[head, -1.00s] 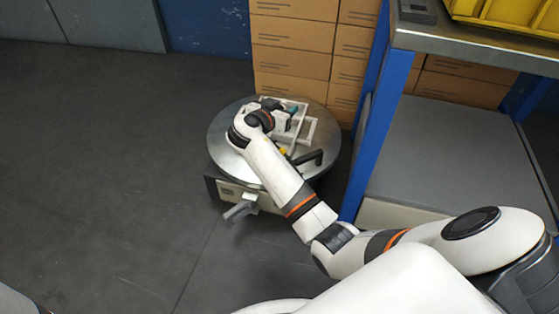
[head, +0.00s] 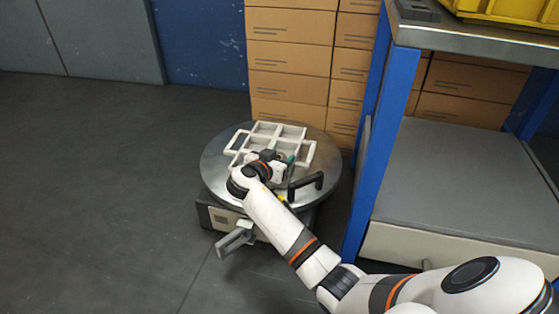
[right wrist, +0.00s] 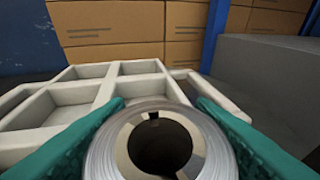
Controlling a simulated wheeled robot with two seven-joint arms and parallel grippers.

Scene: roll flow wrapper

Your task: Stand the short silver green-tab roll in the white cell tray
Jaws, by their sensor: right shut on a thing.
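The white cell tray (head: 277,137) lies on a round metal turntable top (head: 219,172), with several open square cells. It fills the middle and left of the right wrist view (right wrist: 104,90). My right gripper (head: 284,166) is over the near side of the tray. In the right wrist view its teal fingers (right wrist: 160,112) are shut on a silver roll (right wrist: 214,140), one on each side. The roll's round end with a dark hollow core faces the camera. No green tab shows on it. Its lower end is hidden, so I cannot tell whether it touches the tray. My left gripper is out of view.
A black handle (head: 306,184) stands at the turntable's right side, and a grey handle (head: 234,240) sticks out at its front. Stacked cardboard boxes (head: 290,60) are behind. A blue-legged metal bench (head: 385,140) is close on the right. The floor at left is clear.

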